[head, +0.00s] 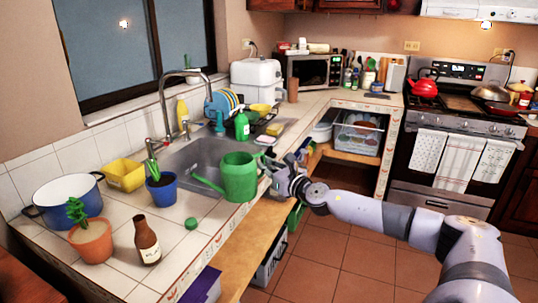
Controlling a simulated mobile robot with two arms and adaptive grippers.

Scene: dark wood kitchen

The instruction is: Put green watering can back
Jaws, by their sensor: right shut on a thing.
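The green watering can (240,178) is upright at the front edge of the counter, in front of the sink, with its spout pointing left. My right gripper (272,172) reaches in from the right and is shut on the can's right side, where the handle would be. The fingers partly hide that side. I cannot tell whether the can's base touches the counter edge or hangs just above it. My left gripper is not in view.
The sink (195,160) lies behind the can. A small potted plant in a blue pot (161,190), a brown bottle (147,240), a terracotta pot (92,241), a blue pot (66,197) and a yellow container (125,174) stand on the left counter. A green cap (191,223) lies near the edge.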

